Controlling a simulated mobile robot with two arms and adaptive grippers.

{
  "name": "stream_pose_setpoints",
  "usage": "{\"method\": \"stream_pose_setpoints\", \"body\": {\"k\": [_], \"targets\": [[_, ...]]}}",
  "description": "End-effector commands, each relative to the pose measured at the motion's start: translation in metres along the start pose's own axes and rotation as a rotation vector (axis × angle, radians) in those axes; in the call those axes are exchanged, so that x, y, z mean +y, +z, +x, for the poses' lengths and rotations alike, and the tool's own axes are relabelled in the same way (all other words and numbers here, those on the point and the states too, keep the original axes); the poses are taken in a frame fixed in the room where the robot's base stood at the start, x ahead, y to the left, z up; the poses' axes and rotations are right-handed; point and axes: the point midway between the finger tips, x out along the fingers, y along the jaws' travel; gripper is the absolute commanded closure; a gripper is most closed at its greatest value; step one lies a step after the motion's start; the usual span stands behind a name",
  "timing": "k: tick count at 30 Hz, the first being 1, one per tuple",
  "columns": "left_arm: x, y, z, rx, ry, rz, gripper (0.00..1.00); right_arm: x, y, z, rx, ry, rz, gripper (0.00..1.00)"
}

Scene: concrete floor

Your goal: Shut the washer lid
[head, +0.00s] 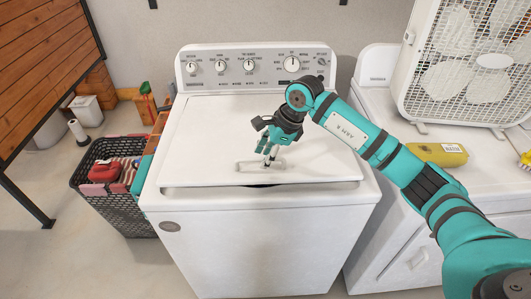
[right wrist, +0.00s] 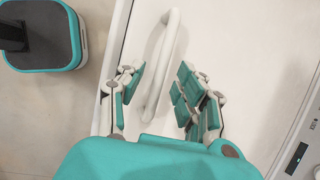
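The white washer (head: 265,240) stands in the middle of the head view. Its lid (head: 215,130) lies flat or nearly flat over the top. A dark slit shows under the middle of its front edge; I cannot tell if the lid is fully seated. The lid's white handle (head: 247,166) is near the front edge. My right gripper (head: 269,158) points down at the handle. In the right wrist view the handle (right wrist: 160,65) runs between the spread fingers of my right gripper (right wrist: 163,92), with gaps on both sides. My left gripper is not in view.
A control panel (head: 255,66) with knobs rises behind the lid. A dark basket (head: 120,208) with items stands left of the washer. On the right, a second white appliance (head: 485,175) carries a box fan (head: 465,65) and a yellow package (head: 437,154).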

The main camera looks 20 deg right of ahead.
Motion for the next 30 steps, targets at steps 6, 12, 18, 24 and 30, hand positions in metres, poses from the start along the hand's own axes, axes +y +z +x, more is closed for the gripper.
{"method": "stream_pose_setpoints", "body": {"k": [6, 12, 18, 24, 30], "targets": [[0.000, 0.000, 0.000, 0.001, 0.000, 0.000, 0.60, 0.000, 0.000, 0.000, 0.000, 0.000, 0.000, 0.84], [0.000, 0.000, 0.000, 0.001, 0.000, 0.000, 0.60, 0.000, 0.000, -0.001, 0.000, 0.000, 0.000, 1.00], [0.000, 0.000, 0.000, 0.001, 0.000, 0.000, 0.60, 0.000, 0.000, -0.001, 0.000, 0.000, 0.000, 1.00], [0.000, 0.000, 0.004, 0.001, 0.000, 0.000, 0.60, 0.001, -0.002, 0.004, 0.000, 0.000, 0.000, 1.00], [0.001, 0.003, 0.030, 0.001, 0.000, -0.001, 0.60, 0.009, -0.014, 0.032, 0.002, 0.002, -0.001, 1.00]]}}
